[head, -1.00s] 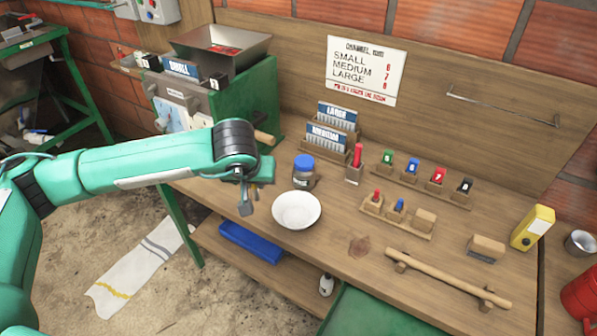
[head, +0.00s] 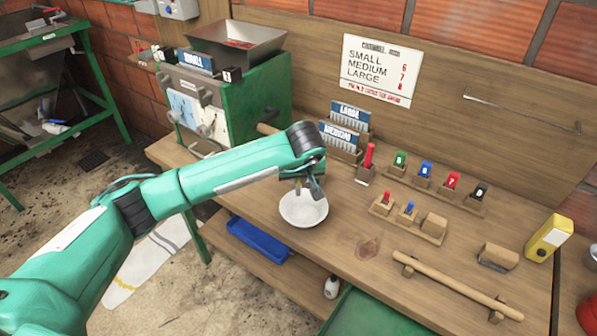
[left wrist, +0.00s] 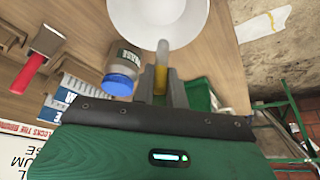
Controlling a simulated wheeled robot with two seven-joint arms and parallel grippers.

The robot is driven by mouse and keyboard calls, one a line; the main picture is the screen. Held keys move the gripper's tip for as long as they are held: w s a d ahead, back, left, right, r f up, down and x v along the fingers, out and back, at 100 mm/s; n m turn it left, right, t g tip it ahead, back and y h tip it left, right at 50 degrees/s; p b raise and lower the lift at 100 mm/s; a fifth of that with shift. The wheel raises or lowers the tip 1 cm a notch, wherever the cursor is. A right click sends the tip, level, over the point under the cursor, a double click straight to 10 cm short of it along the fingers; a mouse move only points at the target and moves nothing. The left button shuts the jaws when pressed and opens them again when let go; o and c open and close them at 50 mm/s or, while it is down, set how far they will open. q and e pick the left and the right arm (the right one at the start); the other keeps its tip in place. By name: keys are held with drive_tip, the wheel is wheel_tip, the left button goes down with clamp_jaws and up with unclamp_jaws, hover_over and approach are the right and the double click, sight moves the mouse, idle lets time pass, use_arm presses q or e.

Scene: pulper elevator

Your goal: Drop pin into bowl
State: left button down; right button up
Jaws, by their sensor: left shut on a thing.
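A white bowl (head: 303,212) stands on the wooden bench; it also shows at the top of the left wrist view (left wrist: 150,18). My left gripper (head: 309,188) is over the back part of the bowl, pointing down. In the left wrist view its fingers (left wrist: 161,85) are shut on a small pin (left wrist: 161,60), yellowish near the fingers and grey toward its tip. The pin's tip overlaps the bowl's rim in that view; its height above the bowl is hard to tell. My right gripper is not in view.
A blue-lidded jar (left wrist: 120,78) stands close beside the gripper. A red-handled tool (head: 367,160) in a block and numbered coloured pieces (head: 426,170) stand to the right. The green machine (head: 240,95) is behind my arm. The bench's front edge lies just below the bowl.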

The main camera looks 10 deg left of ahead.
use_arm(q)
drive_tip(key=shift+f, duration=0.75)
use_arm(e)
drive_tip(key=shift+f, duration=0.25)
use_arm(q)
drive_tip(key=c, duration=1.5)
unclamp_jaws()
drive_tip(key=shift+o, duration=0.8)
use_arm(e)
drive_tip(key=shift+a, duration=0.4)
